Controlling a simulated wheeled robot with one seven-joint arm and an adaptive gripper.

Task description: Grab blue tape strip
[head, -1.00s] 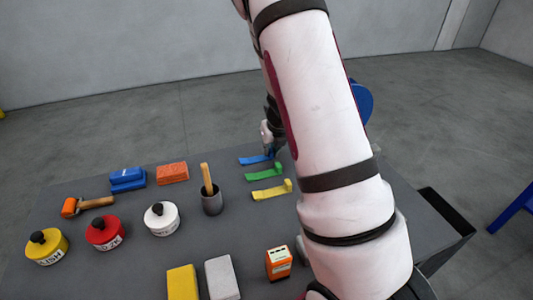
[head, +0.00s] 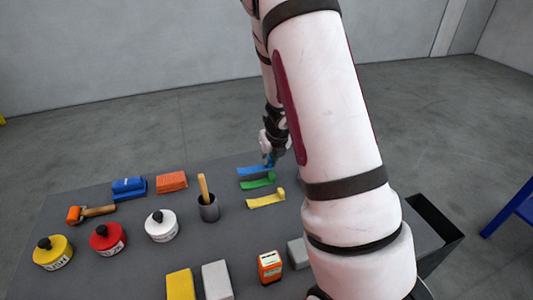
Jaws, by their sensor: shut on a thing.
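The blue tape strip (head: 250,171) is at the far side of the grey table, its flat end pointing left and its raised end at my gripper. My gripper (head: 270,162) is shut on the raised end of the blue strip. The fingertips are small in this view and partly covered by the wrist, so the exact grip is hard to see. The green tape strip (head: 257,183) lies just in front of the blue one, and the yellow tape strip (head: 263,202) lies in front of that.
A dark cup with a wooden handle (head: 208,209) stands left of the strips. Blue (head: 128,186) and orange (head: 171,182) blocks, a roller (head: 90,213) and lidded pots (head: 161,226) are further left. Sponges (head: 217,281) and an orange box (head: 270,266) are near the front.

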